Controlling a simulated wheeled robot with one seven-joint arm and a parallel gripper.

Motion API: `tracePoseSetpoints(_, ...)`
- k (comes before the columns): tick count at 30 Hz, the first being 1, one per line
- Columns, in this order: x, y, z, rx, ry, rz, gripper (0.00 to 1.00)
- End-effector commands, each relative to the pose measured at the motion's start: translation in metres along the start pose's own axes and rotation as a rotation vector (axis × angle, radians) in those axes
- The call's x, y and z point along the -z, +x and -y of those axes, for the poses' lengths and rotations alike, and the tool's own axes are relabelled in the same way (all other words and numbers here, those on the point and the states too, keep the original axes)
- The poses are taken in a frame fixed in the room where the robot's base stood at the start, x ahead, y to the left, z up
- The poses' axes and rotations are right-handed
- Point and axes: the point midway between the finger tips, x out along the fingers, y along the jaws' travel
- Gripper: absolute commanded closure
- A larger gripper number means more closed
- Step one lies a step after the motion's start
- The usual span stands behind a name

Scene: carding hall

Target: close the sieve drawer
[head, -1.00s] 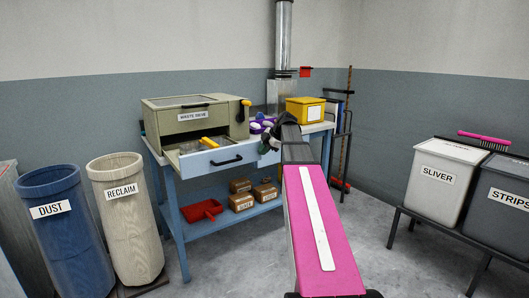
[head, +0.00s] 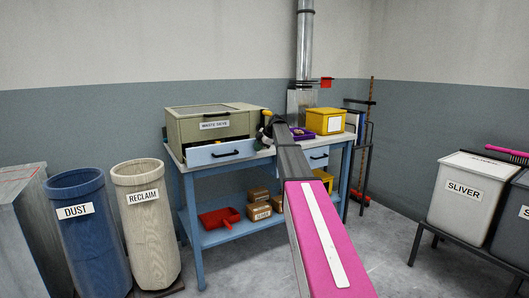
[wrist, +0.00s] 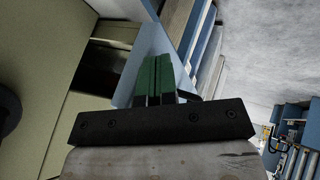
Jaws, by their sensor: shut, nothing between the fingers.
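The waste sieve (head: 212,126) is an olive box at the left of the workbench. Its drawer (head: 219,152) has a pale blue front with a dark handle and stands partly out, with a gap behind the front. My gripper (head: 261,138) is at the right end of the drawer front. In the wrist view its green fingers (wrist: 152,78) are together and empty, against or very close to the blue drawer front (wrist: 150,45); contact cannot be told. A dark opening shows between the front and the olive body in that view.
A yellow box (head: 325,121) and a purple tray (head: 302,134) are on the workbench (head: 186,163) to the right. A red dustpan (head: 219,217) and cartons (head: 260,211) lie on its lower shelf. Bins marked DUST (head: 76,235) and RECLAIM (head: 147,230) stand left.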

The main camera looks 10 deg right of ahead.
Motion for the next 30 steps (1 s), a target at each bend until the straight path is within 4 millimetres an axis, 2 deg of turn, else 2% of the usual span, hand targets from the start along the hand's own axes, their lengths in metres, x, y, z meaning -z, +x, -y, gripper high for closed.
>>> tracePoseSetpoints(1, -0.001, 0.005, -0.011, 0.001, 0.000, -0.001, 1.00)
tracePoseSetpoints(3, -0.001, 0.009, -0.019, 0.001, 0.000, -0.001, 1.00)
tracePoseSetpoints(10, -0.001, 0.017, -0.033, 0.000, 0.001, 0.000, 1.00)
tracePoseSetpoints(30, 0.003, 0.018, -0.031, 0.000, 0.000, 0.000, 1.00)
